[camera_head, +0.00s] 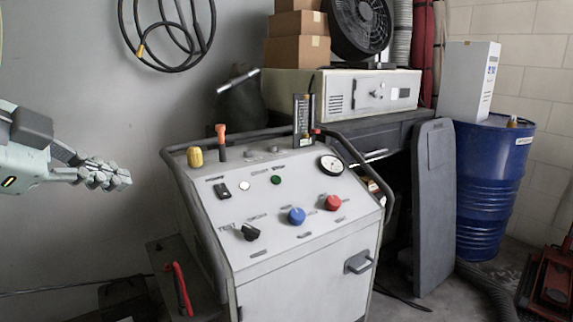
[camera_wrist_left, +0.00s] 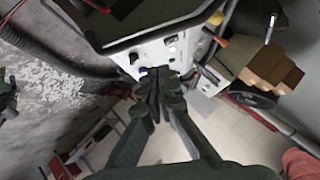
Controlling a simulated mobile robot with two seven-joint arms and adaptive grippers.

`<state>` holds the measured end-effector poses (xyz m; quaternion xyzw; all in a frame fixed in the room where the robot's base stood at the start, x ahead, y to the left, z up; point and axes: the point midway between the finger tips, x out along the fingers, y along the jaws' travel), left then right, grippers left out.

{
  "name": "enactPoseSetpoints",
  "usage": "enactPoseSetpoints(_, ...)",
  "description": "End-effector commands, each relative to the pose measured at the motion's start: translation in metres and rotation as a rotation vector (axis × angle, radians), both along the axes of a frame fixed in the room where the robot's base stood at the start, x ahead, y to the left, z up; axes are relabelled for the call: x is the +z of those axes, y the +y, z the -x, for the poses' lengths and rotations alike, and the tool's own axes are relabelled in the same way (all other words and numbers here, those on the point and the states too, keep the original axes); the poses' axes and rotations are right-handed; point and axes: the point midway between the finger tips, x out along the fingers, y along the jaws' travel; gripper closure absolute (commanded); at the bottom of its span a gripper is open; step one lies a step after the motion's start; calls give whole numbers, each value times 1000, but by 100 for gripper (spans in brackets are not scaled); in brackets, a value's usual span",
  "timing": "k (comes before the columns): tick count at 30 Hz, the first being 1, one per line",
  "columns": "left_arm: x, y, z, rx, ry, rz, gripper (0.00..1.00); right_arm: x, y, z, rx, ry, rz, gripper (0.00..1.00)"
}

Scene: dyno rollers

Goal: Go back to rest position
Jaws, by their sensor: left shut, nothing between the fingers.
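My left gripper (camera_head: 118,178) comes in from the left edge in the head view. Its fingers are together and hold nothing. It is in the air to the left of the control console (camera_head: 330,270), apart from it. In the left wrist view my left gripper's fingers (camera_wrist_left: 155,85) are closed against each other, with the console panel (camera_wrist_left: 160,48) beyond them. The console's sloped top carries a blue knob (camera_head: 296,216), a red knob (camera_head: 332,203), a black switch (camera_head: 250,232) and a round gauge (camera_head: 331,165). My right gripper does not show clearly in the head view.
A dark rail (camera_head: 180,190) frames the console. A blue barrel (camera_head: 485,190) and a grey panel (camera_head: 435,205) stand at right. Cardboard boxes (camera_head: 297,50) and a black fan (camera_head: 360,25) sit on a cabinet behind. The wall side around my left gripper looks clear.

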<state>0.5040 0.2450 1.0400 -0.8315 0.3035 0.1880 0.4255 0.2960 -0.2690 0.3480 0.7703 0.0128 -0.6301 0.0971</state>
Motion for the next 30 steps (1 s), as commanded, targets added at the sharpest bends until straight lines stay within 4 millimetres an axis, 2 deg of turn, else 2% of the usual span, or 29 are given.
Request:
enactPoseSetpoints(2,-2,0,-2,2,2,4,100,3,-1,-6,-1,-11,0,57)
enactPoseSetpoints(3,-17,2,-17,26,21,46,100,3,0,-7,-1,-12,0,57)
enactPoseSetpoints(8,-63,14,-57,123,60,149,100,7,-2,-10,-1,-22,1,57)
enactPoseSetpoints(11,-103,23,-78,196,95,207,100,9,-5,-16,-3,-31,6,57)
enactPoseSetpoints(14,-155,33,-95,283,141,260,100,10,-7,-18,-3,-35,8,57)
enactPoseSetpoints(17,-223,44,-103,387,205,305,100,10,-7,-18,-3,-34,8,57)
enactPoseSetpoints(18,-253,48,-102,433,232,316,100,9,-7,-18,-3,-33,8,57)
enactPoseSetpoints(20,-299,54,-98,501,273,330,100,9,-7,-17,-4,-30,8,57)
enactPoseSetpoints(21,-329,56,-91,543,302,334,100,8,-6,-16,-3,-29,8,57)
enactPoseSetpoints(23,-373,60,-79,605,343,335,100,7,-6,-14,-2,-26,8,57)
enactPoseSetpoints(24,-402,61,-68,644,371,332,100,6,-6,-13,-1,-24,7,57)
enactPoseSetpoints(26,-444,62,-48,701,415,323,100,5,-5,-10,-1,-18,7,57)
enactPoseSetpoints(27,-471,62,-33,735,443,315,100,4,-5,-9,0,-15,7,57)
enactPoseSetpoints(30,-534,58,12,817,516,287,100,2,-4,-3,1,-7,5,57)
